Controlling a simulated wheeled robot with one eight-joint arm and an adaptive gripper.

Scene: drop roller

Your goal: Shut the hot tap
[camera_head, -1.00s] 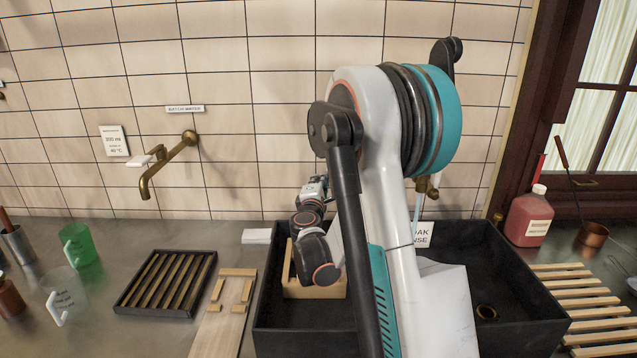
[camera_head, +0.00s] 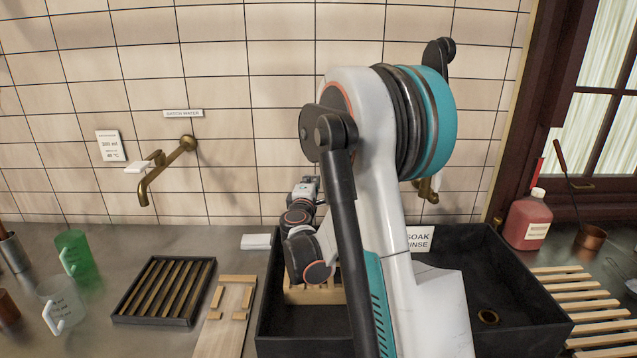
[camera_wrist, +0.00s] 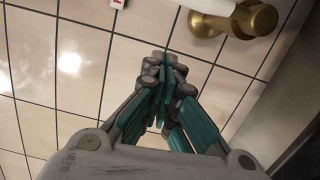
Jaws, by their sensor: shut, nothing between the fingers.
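A brass wall tap (camera_head: 428,190) shows over the dark sink, mostly hidden behind my arm in the head view. I see no water stream below its spout. In the wrist view, a brass fitting (camera_wrist: 252,20) with a white lever (camera_wrist: 208,5) is at the top right. A small label with a red mark (camera_wrist: 118,3) is on the tiles at the top edge. My gripper (camera_wrist: 163,68) is shut and empty, with its fingertips below and left of the lever, apart from it in the picture.
Another brass tap (camera_head: 165,168) with a white lever is on the wall at left under a "batch water" sign (camera_head: 183,114). The sink (camera_head: 480,265) holds a wooden crate (camera_head: 310,294). A red bottle (camera_head: 527,220) stands right of the sink.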

